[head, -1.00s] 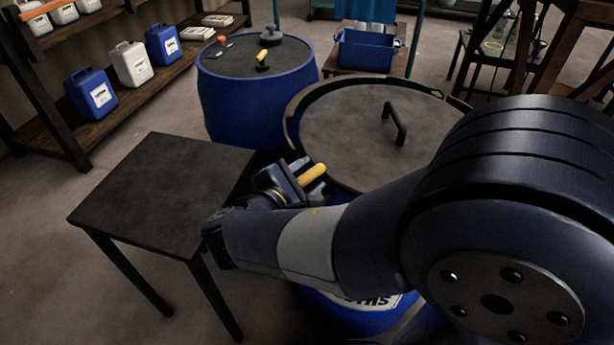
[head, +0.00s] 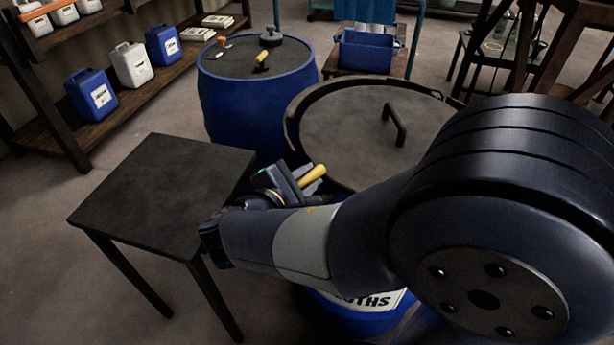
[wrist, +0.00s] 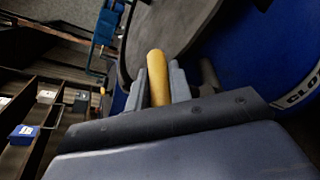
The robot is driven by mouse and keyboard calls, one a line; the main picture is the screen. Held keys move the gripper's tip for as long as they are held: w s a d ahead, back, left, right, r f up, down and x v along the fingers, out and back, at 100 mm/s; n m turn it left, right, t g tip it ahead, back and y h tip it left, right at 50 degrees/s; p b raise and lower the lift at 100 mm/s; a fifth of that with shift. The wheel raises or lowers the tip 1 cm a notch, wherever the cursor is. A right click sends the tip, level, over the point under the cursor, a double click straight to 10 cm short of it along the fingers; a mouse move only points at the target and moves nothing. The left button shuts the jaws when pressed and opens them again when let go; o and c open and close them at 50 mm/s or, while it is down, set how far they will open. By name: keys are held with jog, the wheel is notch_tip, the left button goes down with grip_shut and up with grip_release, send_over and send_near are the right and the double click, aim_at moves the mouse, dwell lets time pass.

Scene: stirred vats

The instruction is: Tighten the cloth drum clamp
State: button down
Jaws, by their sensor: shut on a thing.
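The cloth drum (head: 365,318) is blue with a white label and stands behind and below my arm. Its dark round lid (head: 350,135) has a bar handle on top and a dark rim band around it. The yellow clamp lever (head: 312,176) sticks out at the drum's left side. My gripper (head: 305,180) is at that side, shut on the lever. In the wrist view the yellow lever (wrist: 157,78) lies between the two grey fingers, with the drum's blue wall (wrist: 255,60) to the right. My arm hides much of the drum's front and the clamp's base.
A dark side table (head: 160,190) stands left of the drum. Another blue drum (head: 255,105) behind carries a yellow-handled tool and small items. A shelf with jugs (head: 130,65) is at upper left. A blue bin (head: 367,52) sits at the back. Open floor lies at lower left.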

jog(key=m+g+h+p, duration=0.3)
jog(key=m+g+h, duration=0.1)
jog(key=m+g, duration=0.1)
jog(key=shift+r+m+g+h+p, duration=0.15)
jog(key=shift+m+g+h+p, duration=0.2)
jog(key=shift+m+g+h, duration=0.05)
jog(key=m+g+h+p, duration=0.1)
jog(key=m+g+p, duration=0.3)
jog(key=m+g, duration=0.1)
jog(key=shift+d+g+p, duration=0.1)
jog(key=shift+g+p, duration=0.2)
jog(key=shift+g, duration=0.6)
jog(key=m+g+p, duration=0.2)
jog(key=p, duration=0.1)
jog(key=m+g+y+p, duration=0.1)
jog(key=m+g+p, duration=0.1)
jog(key=g+p, duration=0.1)
jog(key=shift+r+m+p, duration=0.2)
jog(key=shift+m+p, duration=0.1)
jog(key=shift+p, duration=0.4)
jog(key=m+g+p, duration=0.1)
jog(key=p, duration=0.2)
jog(key=shift+f+g+y, duration=0.1)
jog(key=shift+g+y, duration=0.3)
jog(key=shift+f+m+g+p, duration=0.1)
jog(key=shift+m+g+p, duration=0.2)
jog(key=shift+m+p, duration=0.3)
jog(key=shift+s+f+y+p, duration=0.1)
jog(key=shift+f+y+p, duration=0.05)
jog(key=shift+y+p, duration=0.25)
